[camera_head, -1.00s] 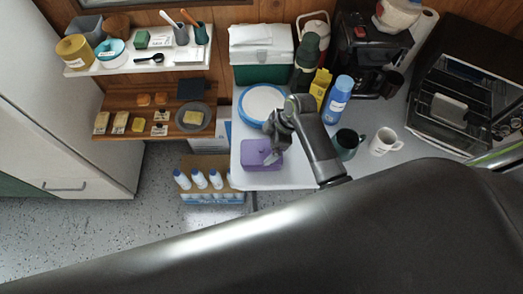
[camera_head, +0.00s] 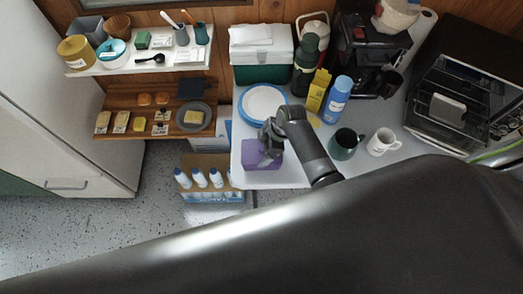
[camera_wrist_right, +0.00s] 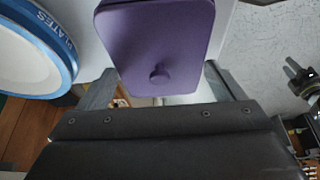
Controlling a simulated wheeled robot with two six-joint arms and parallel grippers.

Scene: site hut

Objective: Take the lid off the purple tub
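The purple tub (camera_head: 255,157) stands near the table's left front edge, its lid on top as far as I can see. In the right wrist view the purple lid (camera_wrist_right: 155,35) with its small round knob (camera_wrist_right: 159,74) fills the upper middle. My right gripper (camera_head: 268,141) is over the tub and hides part of it. In the wrist view the right gripper's fingers (camera_wrist_right: 163,84) are spread wide, one on each side of the lid's near end, with gaps visible. My left gripper is not in view.
A blue-rimmed stack of plates (camera_head: 263,103) sits right behind the tub. A yellow box (camera_head: 318,90), a blue bottle (camera_head: 337,98), a dark green mug (camera_head: 345,144) and a white mug (camera_head: 383,142) stand to the right. White bottles (camera_head: 200,179) stand lower at the left.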

